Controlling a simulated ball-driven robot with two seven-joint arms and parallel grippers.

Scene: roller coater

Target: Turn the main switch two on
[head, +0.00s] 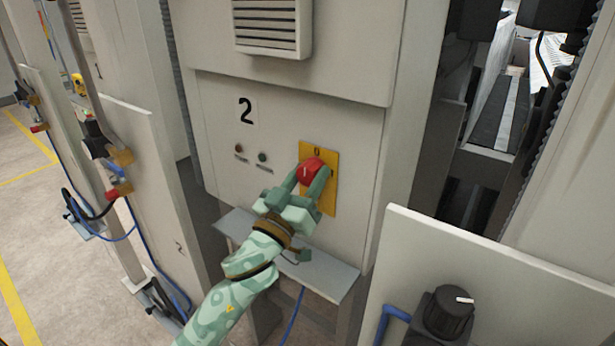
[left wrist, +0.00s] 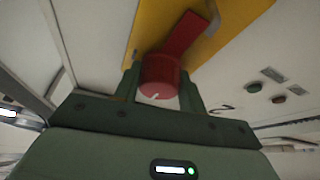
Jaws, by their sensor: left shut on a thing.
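The main switch two is a red rotary knob (head: 311,170) on a yellow plate (head: 331,157), on the light panel marked with a black 2 (head: 246,111). My left gripper (head: 309,178) reaches up to the panel from below, with its fingers on either side of the knob, shut on it. The left wrist view shows the red knob (left wrist: 160,77) between the two green fingers, with a red bar running up to the right across the yellow plate (left wrist: 228,22). The fingers hide part of the knob. My right gripper is not in view.
Two small indicators, one reddish (head: 239,148) and one green (head: 262,157), sit left of the plate. A grey ledge (head: 330,276) juts out below the panel. A vent (head: 272,25) is above. A panel with a black knob (head: 449,312) stands at the lower right.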

